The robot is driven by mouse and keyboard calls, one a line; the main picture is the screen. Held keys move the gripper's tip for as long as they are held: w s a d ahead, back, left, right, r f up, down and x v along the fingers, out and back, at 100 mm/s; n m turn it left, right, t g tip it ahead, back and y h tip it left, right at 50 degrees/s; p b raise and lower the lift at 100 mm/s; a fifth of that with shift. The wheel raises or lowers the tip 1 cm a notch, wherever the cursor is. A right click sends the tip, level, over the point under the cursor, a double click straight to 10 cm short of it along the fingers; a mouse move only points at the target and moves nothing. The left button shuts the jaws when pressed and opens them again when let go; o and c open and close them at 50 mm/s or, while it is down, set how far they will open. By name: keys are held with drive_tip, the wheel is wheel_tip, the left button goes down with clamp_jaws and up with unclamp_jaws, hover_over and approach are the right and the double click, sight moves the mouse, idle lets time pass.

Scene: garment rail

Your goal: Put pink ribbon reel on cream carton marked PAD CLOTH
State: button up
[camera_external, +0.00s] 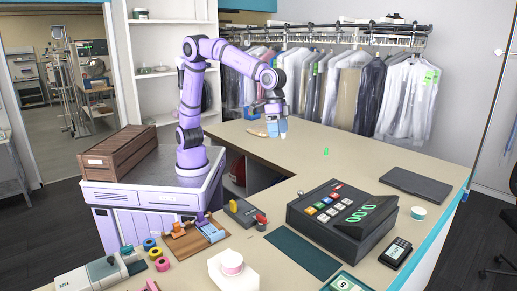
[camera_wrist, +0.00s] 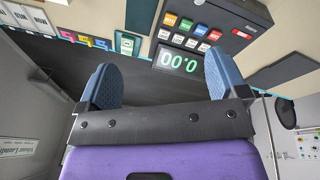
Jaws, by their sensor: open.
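A pink-and-white reel (camera_external: 231,260), which looks like the pink ribbon reel, sits on top of a pale cream-white carton (camera_external: 238,283) at the front of the counter. No marking on the carton can be read. My gripper (camera_external: 277,131) is far from both, low over the back part of the counter. In the wrist view my gripper (camera_wrist: 160,65) has its two blue fingers spread apart with nothing between them. Neither the reel nor the carton can be made out in the wrist view.
A cash register (camera_external: 340,212) stands right of centre, with a teal-and-white reel (camera_external: 418,213) beside it. Small coloured rings, including a pink one (camera_external: 162,264), lie at front left. A wooden crate (camera_external: 120,153) is beside my arm. Garments hang behind the counter.

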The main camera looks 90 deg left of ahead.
drive_tip(key=s+a+r+n+t, duration=0.1)
drive_tip(key=s+a+r, duration=0.15)
drive_tip(key=a, duration=0.55)
drive_tip(key=s+a+r, duration=0.1)
drive_tip(key=s+a, duration=0.3)
drive_tip(key=a, duration=0.5)
drive_tip(key=s+a+r+n+t, duration=0.1)
drive_tip(key=s+a+r, duration=0.15)
drive_tip(key=a, duration=0.55)
drive_tip(key=s+a+f+t+y, duration=0.1)
drive_tip(key=s+a+f, duration=0.2)
drive_tip(key=s+a, duration=0.3)
drive_tip(key=s+a+f+n+y, duration=0.1)
drive_tip(key=s+a+f, duration=0.2)
drive_tip(key=s+a, duration=0.3)
drive_tip(key=s, duration=0.5)
drive_tip(key=shift+s+a+n+t, duration=0.25)
drive_tip(key=shift+n+t, duration=0.05)
drive_tip(key=shift+t, duration=0.1)
